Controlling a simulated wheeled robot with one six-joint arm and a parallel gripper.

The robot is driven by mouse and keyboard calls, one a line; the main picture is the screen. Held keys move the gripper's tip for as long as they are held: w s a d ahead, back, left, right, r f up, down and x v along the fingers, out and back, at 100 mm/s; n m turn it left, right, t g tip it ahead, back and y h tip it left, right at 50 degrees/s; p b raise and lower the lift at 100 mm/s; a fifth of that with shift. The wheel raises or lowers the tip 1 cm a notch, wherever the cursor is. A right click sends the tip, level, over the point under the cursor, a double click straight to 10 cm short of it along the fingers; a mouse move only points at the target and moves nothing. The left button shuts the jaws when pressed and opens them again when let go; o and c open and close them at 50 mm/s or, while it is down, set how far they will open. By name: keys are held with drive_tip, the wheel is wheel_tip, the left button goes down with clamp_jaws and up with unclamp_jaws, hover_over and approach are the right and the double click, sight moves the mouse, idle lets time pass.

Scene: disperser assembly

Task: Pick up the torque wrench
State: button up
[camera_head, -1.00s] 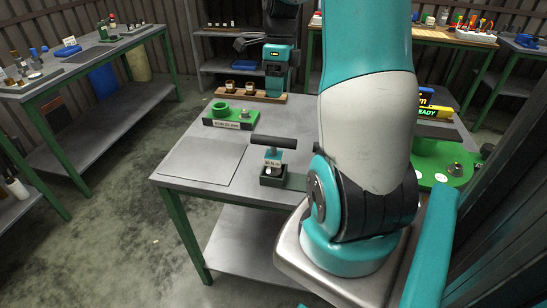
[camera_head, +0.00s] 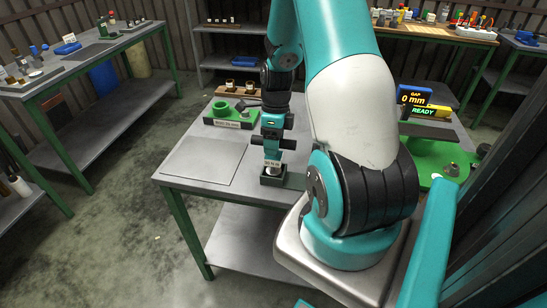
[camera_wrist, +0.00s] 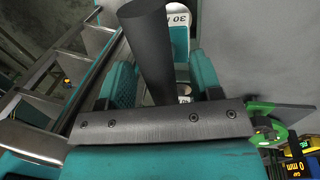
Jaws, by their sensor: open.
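The torque wrench (camera_head: 272,162) stands upright in a small dark holder (camera_head: 273,181) on the grey table. It has a teal body, a white label and a black crossbar handle. My gripper (camera_head: 272,140) is directly above it, pointing down, and hides most of the handle in the head view. In the wrist view the black handle (camera_wrist: 150,45) runs between the two teal fingers of my gripper (camera_wrist: 163,85), with the label (camera_wrist: 179,18) beyond it. The fingers are open around the handle; whether either touches it I cannot tell.
A green fixture (camera_head: 222,110) and a wooden rack with jars (camera_head: 236,90) stand behind on the table. A display reading 0 mm, READY (camera_head: 424,103) and a green plate (camera_head: 438,160) are to the right.

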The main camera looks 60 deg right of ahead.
drive_tip(key=shift+f, duration=0.1)
clamp_jaws()
idle(0.3)
